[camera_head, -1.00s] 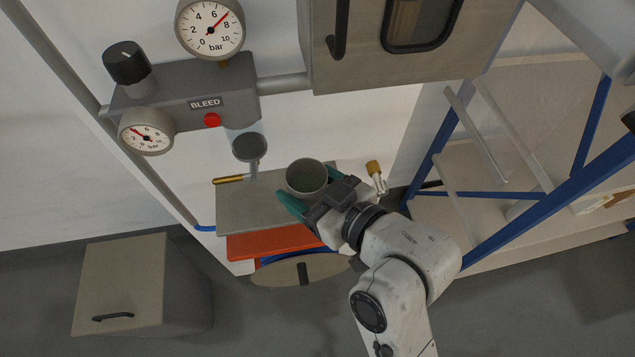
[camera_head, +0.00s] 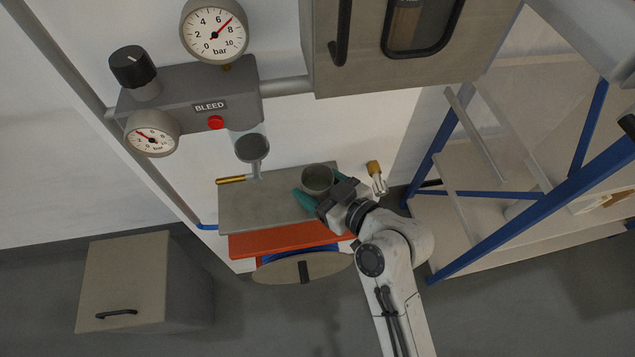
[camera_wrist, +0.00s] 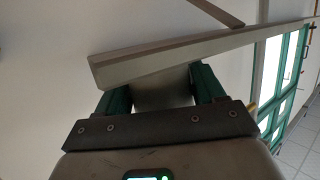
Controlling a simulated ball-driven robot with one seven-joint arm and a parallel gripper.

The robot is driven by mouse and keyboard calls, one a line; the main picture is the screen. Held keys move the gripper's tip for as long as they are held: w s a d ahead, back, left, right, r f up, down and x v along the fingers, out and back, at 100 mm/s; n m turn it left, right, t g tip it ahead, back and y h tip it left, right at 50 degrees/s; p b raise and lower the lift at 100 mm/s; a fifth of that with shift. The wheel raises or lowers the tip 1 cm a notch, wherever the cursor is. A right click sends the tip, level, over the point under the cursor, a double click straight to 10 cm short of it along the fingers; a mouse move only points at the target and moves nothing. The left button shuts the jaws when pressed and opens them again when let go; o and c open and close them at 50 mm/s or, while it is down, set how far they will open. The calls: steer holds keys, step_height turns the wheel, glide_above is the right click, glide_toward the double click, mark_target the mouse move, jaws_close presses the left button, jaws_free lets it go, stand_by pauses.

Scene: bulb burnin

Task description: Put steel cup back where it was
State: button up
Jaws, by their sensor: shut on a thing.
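The steel cup (camera_head: 317,177) is a grey, open-topped cup. It shows in the head view over the right part of a grey shelf plate (camera_head: 262,207). My gripper (camera_head: 319,192) has teal fingers shut on the cup's sides. I cannot tell whether the cup's base touches the plate. In the wrist view, my gripper's dark green fingers (camera_wrist: 161,92) are on both sides of a grey surface that looks like the cup (camera_wrist: 163,95). The cup's lower part is hidden by my gripper in the head view.
A pipe outlet (camera_head: 252,150) hangs above the plate beside a brass rod (camera_head: 231,180). A brass fitting (camera_head: 375,172) is just right of the plate. A blue rack (camera_head: 500,219) stands right.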

steer(key=shift+f, duration=0.2)
steer(key=o, duration=1.1)
steer(key=shift+r, duration=0.1)
steer(key=shift+o, duration=0.2)
steer(key=shift+r, duration=0.1)
steer(key=b+v, duration=0.2)
steer(key=v, duration=1)
steer(key=s+d+f+m+g+h, duration=0.35)
steer(key=s+d+f+h, duration=0.3)
steer(key=d+f, duration=0.4)
steer(key=s+d+f+m+g+h, duration=0.2)
steer(key=s+d+m, duration=0.1)
steer(key=s+d, duration=0.2)
steer(key=s+d+f+m+g+h, duration=0.2)
steer(key=s+d+m+g+h, duration=0.1)
steer(key=s+d, duration=0.3)
steer(key=shift+s+d+m, duration=0.2)
steer(key=shift+s+m, duration=0.25)
steer(key=shift+s, duration=0.35)
